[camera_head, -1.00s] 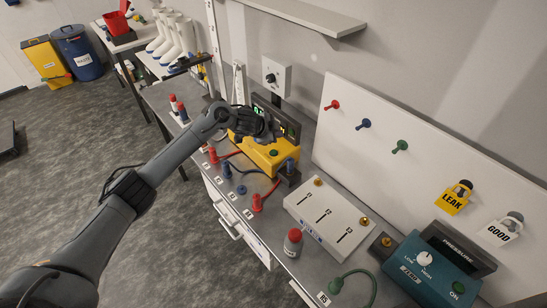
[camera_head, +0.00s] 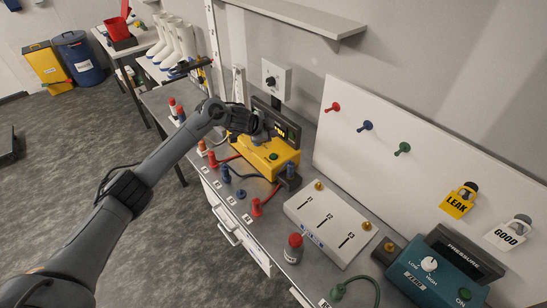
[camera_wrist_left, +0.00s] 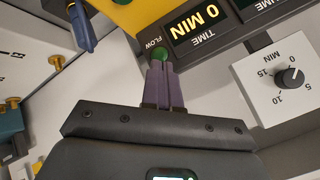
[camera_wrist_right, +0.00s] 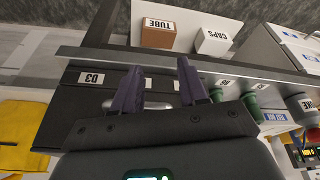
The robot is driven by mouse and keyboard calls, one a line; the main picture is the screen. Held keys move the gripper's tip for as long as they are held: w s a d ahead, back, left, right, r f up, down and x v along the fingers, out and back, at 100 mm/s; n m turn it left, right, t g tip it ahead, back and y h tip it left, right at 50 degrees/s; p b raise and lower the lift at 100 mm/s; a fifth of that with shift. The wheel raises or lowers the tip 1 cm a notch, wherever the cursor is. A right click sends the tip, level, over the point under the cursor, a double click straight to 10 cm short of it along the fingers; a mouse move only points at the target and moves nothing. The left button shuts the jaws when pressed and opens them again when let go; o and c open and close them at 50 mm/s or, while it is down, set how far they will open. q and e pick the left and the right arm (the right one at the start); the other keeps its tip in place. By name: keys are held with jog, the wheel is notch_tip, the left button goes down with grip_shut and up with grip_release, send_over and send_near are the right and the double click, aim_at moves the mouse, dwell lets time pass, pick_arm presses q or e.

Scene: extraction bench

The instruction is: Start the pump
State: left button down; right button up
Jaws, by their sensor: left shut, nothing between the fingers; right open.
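The yellow pump unit (camera_head: 262,160) sits on the bench with a green button (camera_head: 273,156) on its top. A dark display panel (camera_head: 287,130) stands behind it. My left gripper (camera_head: 264,136) is over the pump, close to the panel. In the left wrist view, the left gripper's fingers (camera_wrist_left: 160,66) are together and empty. Their tips point at a round green button (camera_wrist_left: 160,54), beside the word FLOW and a display (camera_wrist_left: 196,24) reading 0 MIN. I cannot tell whether they touch. My right gripper (camera_wrist_right: 158,76) is open and empty before drawer D3 (camera_wrist_right: 91,78).
A white dial box (camera_head: 275,80) is on the wall behind the pump. Red and blue fittings stand along the bench's front edge. A white valve box (camera_head: 328,222) and a teal pressure unit (camera_head: 430,272) lie to the right. LEAK (camera_head: 457,203) and GOOD (camera_head: 508,234) tags hang on the board.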

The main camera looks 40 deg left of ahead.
pick_arm(q)
jog(key=b, duration=0.6)
send_over(272, 157)
notch_tip(272, 157, down, 6)
jog(key=shift+r, duration=0.1)
jog(key=shift+w+f, duration=0.1)
jog(key=shift+f, duration=0.95)
dwell(0.7)
jog(key=shift+f, duration=0.35)
dwell(0.4)
